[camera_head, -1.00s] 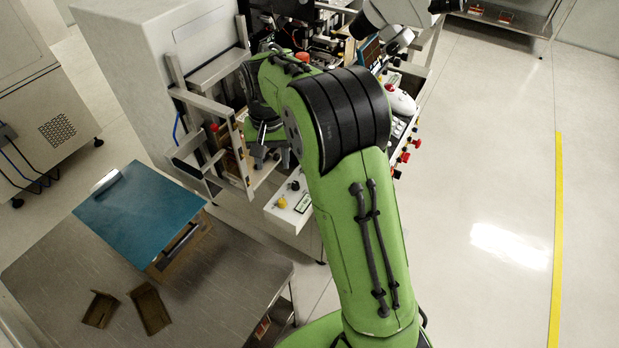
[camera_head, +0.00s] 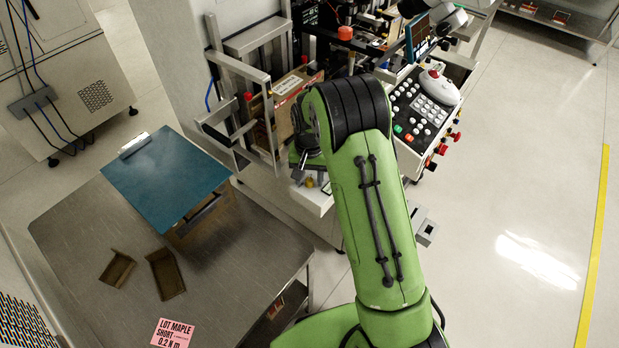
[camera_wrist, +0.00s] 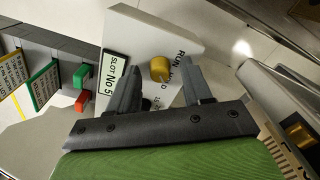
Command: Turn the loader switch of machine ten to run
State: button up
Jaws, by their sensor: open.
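A yellow knob (camera_wrist: 160,69) stands on a pale panel (camera_wrist: 150,35) in the wrist view. Black lettering beside it includes RUN; the rest is partly covered. A white label (camera_wrist: 112,72) on the same panel reads SLOT No 5. My gripper (camera_wrist: 160,66) is open, its two dark fingers on either side of the knob. I see gaps beside the knob; its depth between the fingers is unclear. In the head view, the yellow knob (camera_head: 309,183) shows small below my gripper (camera_head: 308,170), and the panel is mostly hidden by my arm. No machine number is readable.
A green block (camera_wrist: 81,76) and a red block (camera_wrist: 82,101) sit left of the panel in the wrist view. The machine's keypad console (camera_head: 420,112) is right of my arm. Floor at right is clear.

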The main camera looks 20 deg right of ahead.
grip_shut()
jog(key=shift+n, duration=0.3)
jog(key=n, duration=0.3)
jog(key=shift+n+p, duration=0.3)
jog(key=n, duration=0.4)
jog(key=shift+n, duration=0.3)
jog(key=n, duration=0.4)
jog(key=shift+n, duration=2.5)
